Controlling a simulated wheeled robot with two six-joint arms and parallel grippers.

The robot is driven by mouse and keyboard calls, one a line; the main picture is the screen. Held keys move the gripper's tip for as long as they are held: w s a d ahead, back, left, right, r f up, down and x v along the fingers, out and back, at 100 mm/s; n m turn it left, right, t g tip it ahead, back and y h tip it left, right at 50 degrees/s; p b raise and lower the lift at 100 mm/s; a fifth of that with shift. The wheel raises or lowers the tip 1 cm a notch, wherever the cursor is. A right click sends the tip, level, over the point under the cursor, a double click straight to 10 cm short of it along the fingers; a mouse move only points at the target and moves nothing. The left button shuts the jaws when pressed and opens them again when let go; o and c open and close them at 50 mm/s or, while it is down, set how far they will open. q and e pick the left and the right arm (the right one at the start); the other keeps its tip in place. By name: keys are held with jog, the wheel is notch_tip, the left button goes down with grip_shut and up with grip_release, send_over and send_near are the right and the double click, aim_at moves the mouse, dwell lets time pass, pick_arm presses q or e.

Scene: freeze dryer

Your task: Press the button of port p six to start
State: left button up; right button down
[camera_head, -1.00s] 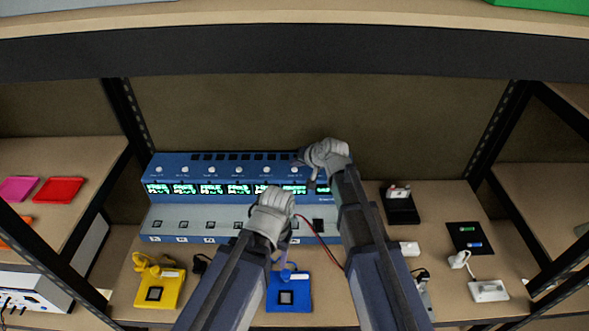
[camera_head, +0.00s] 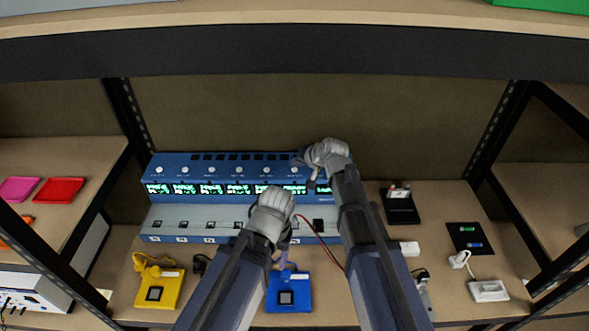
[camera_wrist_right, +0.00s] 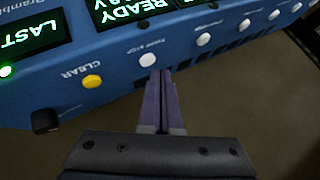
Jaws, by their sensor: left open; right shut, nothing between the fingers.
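The blue freeze dryer (camera_head: 178,163) stands at the back of the bench, with a row of white buttons (camera_head: 212,170) above lit green displays (camera_head: 238,189). My right gripper (camera_head: 302,160) is shut and empty at the right part of that row. In the right wrist view its closed fingers (camera_wrist_right: 158,75) reach the lower edge of a white button (camera_wrist_right: 147,60); I cannot tell whether they touch. My left gripper (camera_head: 285,262) is open, in front of the machine above a blue pad (camera_head: 273,298).
A yellow pad (camera_head: 172,291) lies at the front left. A black stand (camera_head: 402,211), a black mat (camera_head: 466,236) and a white block (camera_head: 489,291) are on the right. A red wire (camera_head: 318,235) runs between my arms. Shelf posts frame both sides, with a shelf above.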

jog(key=shift+f, duration=0.15)
jog(key=shift+f+b, duration=0.3)
jog(key=shift+b, duration=0.15)
jog(key=shift+f, duration=0.1)
dwell(0.4)
jog(key=shift+r+p, duration=0.5)
jog(key=shift+r, duration=0.1)
jog(key=shift+r, duration=0.1)
notch_tip(320, 180, up, 6)
jog(key=p, duration=0.6)
